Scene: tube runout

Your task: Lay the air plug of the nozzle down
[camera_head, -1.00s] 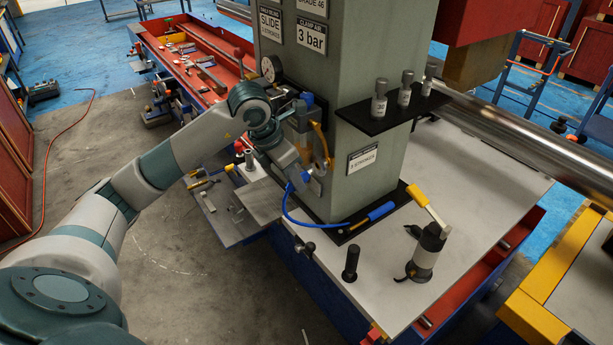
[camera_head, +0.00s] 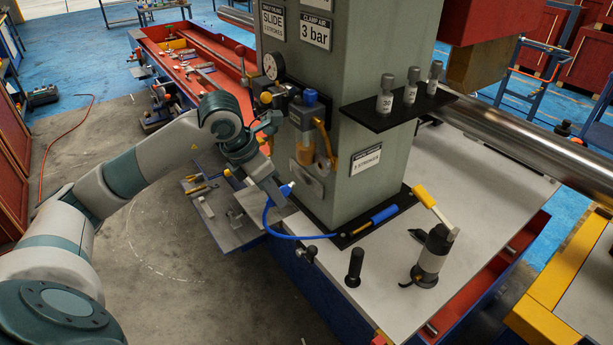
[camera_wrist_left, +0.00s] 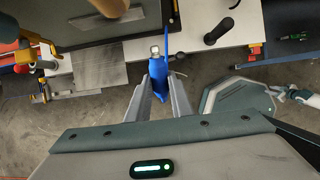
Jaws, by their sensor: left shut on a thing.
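My left gripper (camera_head: 277,195) is shut on the blue air plug (camera_head: 287,189), left of the column's lower part. The plug has a pale metal tip and is clear of the column. In the left wrist view the plug (camera_wrist_left: 158,78) sits between the two fingers of my left gripper (camera_wrist_left: 158,85), its metal tip pointing away from the wrist. A blue hose (camera_head: 300,237) hangs from the plug and curves to the black mat. The nozzle (camera_head: 384,214), blue with a brass-coloured end, lies on the black mat (camera_head: 403,197). My right gripper is not seen.
The grey column (camera_head: 365,165) carries an air unit (camera_head: 305,120) with a gauge. A black shelf (camera_head: 365,117) holds several small grey bottles. A black post (camera_head: 354,267) and a yellow-handled device (camera_head: 432,255) stand on the pale table (camera_head: 480,215). A side tray (camera_head: 235,235) holds tools.

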